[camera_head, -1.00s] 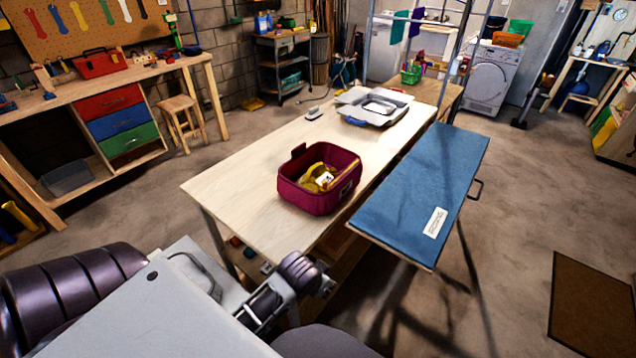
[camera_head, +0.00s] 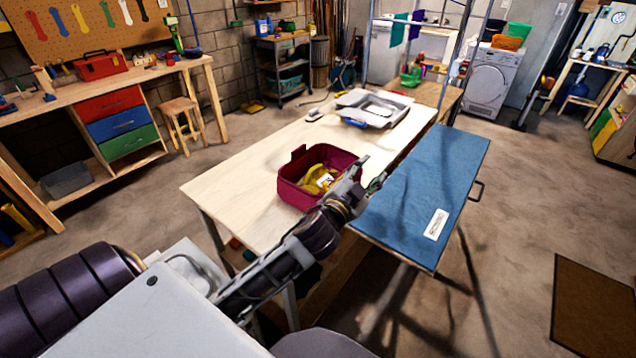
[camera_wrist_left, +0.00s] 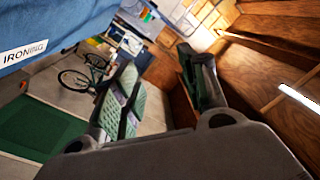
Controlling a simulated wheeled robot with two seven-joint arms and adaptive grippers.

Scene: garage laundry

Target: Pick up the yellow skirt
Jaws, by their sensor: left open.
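The yellow skirt (camera_head: 318,177), a bunched yellow cloth with a white tag, lies inside the magenta basket (camera_head: 297,192) in the head view. The basket stands on the near part of the wooden table. My left gripper (camera_head: 371,175) is open and empty. It is at the basket's right side in the picture, between the basket and the blue board. My left forearm hides the basket's lower right part. In the left wrist view the open fingers (camera_wrist_left: 165,90) have nothing between them, and the skirt is not visible. My right gripper is not in view.
The blue ironing board (camera_head: 425,185) runs along the table's right side; its edge shows in the left wrist view (camera_wrist_left: 50,30). A grey tray (camera_head: 375,108) and an iron (camera_head: 314,114) sit farther back on the table (camera_head: 235,180). The table's middle is clear.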

